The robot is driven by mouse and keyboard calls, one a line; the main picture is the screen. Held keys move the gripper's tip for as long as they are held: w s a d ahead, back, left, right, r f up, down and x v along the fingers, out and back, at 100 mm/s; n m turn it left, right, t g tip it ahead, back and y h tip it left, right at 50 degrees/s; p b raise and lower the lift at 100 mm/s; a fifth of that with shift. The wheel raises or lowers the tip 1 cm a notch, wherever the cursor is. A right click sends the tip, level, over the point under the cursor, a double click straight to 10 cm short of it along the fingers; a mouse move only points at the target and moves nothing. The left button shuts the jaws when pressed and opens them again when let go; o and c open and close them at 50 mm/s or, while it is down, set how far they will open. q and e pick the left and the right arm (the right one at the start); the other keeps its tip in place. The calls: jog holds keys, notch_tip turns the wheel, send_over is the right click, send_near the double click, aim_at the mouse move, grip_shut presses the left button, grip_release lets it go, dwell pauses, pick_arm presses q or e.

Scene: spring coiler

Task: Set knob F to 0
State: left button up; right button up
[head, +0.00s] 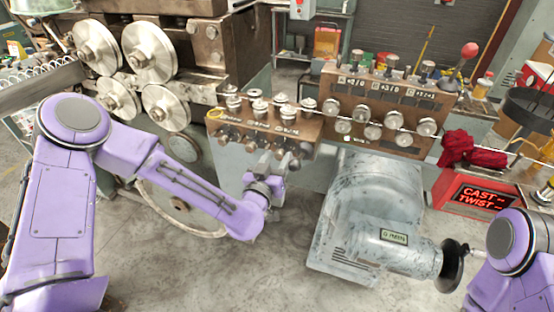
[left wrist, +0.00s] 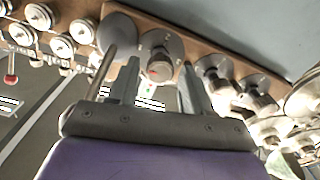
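A brown panel (head: 250,127) carries a row of dark knobs (head: 250,146) along its front face; their letters are too small to read, so I cannot tell which is knob F. My left gripper (head: 270,160) is at the right part of this row, its fingers pointing up toward the knobs. In the left wrist view, the gripper (left wrist: 158,80) is open, its two fingers apart on either side of a round metal knob (left wrist: 160,58) with a red mark. I cannot tell whether the fingers touch it. My right gripper is out of view.
A second brown panel (head: 385,100) with pale round knobs stands to the right. A grey motor housing (head: 370,210) with a dark handwheel (head: 455,265) stands below it. Large metal rollers (head: 150,52) are at upper left. A red cloth (head: 470,152) lies above a lit sign (head: 487,198).

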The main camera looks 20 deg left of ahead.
pick_arm(q)
jog(key=c, duration=0.8)
jog(key=shift+o, duration=0.2)
jog(key=shift+n, duration=0.3)
jog(key=n+b, duration=0.2)
jog(key=n, duration=0.1)
jog(key=shift+f+n+b, duration=0.15)
jog(key=shift+n+b, duration=0.15)
jog(key=n+b, duration=0.2)
jog(key=n, duration=0.2)
jog(key=shift+n, duration=0.3)
jog(key=n+b, duration=0.3)
jog(key=n, duration=0.2)
jog(key=shift+f, duration=0.1)
jog(key=shift+n+b, duration=1.2)
jog(key=shift+n, duration=0.8)
